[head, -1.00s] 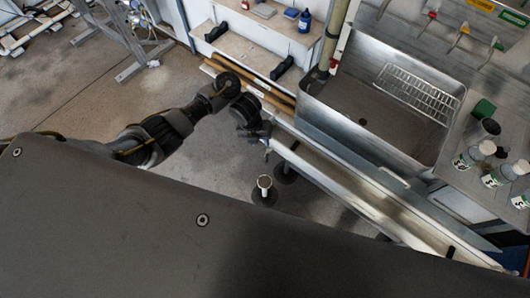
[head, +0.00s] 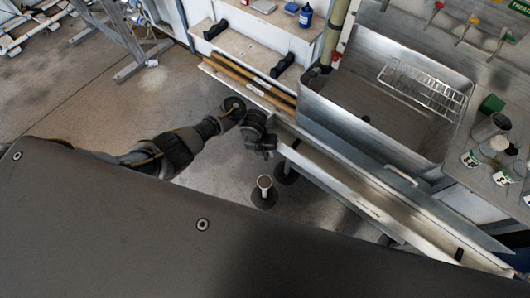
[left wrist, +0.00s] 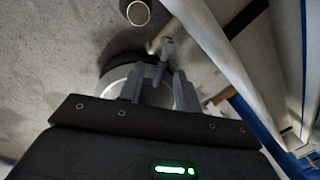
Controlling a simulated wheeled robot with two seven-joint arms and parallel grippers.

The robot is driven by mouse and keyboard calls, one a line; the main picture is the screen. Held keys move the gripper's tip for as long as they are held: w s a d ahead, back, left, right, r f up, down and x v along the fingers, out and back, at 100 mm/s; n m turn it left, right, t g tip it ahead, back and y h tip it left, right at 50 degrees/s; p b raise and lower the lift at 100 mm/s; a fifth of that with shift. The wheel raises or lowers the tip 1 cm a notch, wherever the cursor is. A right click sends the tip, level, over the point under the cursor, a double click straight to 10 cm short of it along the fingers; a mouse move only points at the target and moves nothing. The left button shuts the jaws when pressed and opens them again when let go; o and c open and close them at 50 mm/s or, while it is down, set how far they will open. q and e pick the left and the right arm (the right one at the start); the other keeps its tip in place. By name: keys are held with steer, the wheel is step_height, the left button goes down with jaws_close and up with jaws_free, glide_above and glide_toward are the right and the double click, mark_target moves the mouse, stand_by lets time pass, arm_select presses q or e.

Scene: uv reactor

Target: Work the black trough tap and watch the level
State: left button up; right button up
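The long pale trough (head: 345,192) runs from the picture middle to the lower right in the head view. My left gripper (head: 266,153) is at its upper-left end, small and dark there. In the left wrist view the two fingers of my left gripper (left wrist: 159,88) stand apart with a gap between them. A small grey fitting (left wrist: 167,48), perhaps the tap, shows just beyond the fingertips, beside the trough's pale side (left wrist: 212,45). I cannot tell whether the fingers touch it, and no black handle is clear. The liquid level cannot be made out. My right gripper is not in view.
A steel sink (head: 350,105) with a wire rack (head: 422,87) adjoins the trough. A white-topped post (head: 264,187) stands on the floor below my gripper. The floor at left is largely clear.

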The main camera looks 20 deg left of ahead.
arm_select(q)
jaws_close()
steer(key=shift+d+n, duration=0.1)
steer(key=shift+n, duration=0.3)
steer(key=shift+d+n+p, duration=0.3)
steer(key=shift+n+p, duration=0.25)
steer(key=shift+n, duration=0.45)
steer(key=shift+w+d+n+t+y+p, duration=0.25)
steer(key=shift+d+n+p, duration=0.15)
steer(key=shift+n, duration=1.15)
steer(key=shift+w+d+n+t+y+p, duration=0.2)
steer(key=shift+w+d+n+t+p, duration=0.15)
steer(key=shift+n, duration=1.15)
steer(key=shift+w+d+n+t+y+p, duration=0.25)
steer(key=shift+d+n+p, duration=0.15)
steer(key=shift+n, duration=1.15)
